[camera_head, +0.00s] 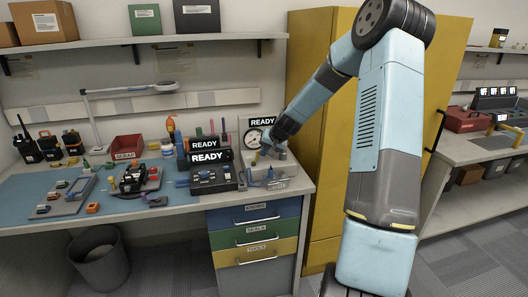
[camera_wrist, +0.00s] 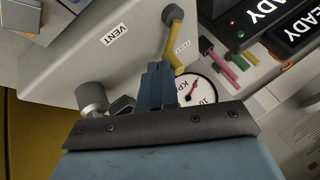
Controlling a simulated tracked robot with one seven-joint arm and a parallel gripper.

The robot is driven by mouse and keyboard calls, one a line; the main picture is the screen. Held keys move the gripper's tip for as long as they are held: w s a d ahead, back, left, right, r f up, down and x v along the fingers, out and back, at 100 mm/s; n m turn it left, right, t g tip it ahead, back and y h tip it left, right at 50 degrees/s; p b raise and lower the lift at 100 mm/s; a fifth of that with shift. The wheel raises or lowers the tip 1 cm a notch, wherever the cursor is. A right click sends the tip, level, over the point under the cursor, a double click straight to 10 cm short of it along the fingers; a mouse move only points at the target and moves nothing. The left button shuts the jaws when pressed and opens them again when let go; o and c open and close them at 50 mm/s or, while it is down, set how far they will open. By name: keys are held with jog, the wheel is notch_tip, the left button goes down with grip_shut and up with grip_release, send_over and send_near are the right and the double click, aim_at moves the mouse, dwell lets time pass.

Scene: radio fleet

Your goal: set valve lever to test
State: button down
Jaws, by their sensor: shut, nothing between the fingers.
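The valve lever (camera_wrist: 179,40) is a yellow bar with a dark round knob at one end, on a grey valve unit (camera_wrist: 75,75). A VENT label (camera_wrist: 116,36) is on the unit to the left of the lever. A small label beside the lever is too small to read. My gripper (camera_wrist: 158,68) is shut and empty, its blue fingertips just left of the lever; I cannot tell whether they touch it. In the head view the unit (camera_head: 284,170) sits at the bench's right end, and my gripper (camera_head: 265,150) is over it, partly hiding the lever.
A round pressure gauge (camera_wrist: 196,90) stands close behind the lever, and a silver knob (camera_wrist: 92,98) is on the unit. A black READY console (camera_head: 212,178) is to the left. A yellow cabinet (camera_head: 312,80) stands close on the right.

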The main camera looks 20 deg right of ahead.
jog(key=shift+s+a, duration=0.15)
jog(key=shift+s, duration=0.25)
jog(key=shift+s+d, duration=0.15)
jog(key=shift+d, duration=0.1)
jog(key=d, duration=0.1)
jog(key=s+d, duration=0.1)
jog(key=d, duration=0.1)
jog(key=shift+s+d+r, duration=0.25)
jog(key=shift+s+d, duration=0.05)
jog(key=shift+d, duration=0.05)
jog(key=v, duration=0.9)
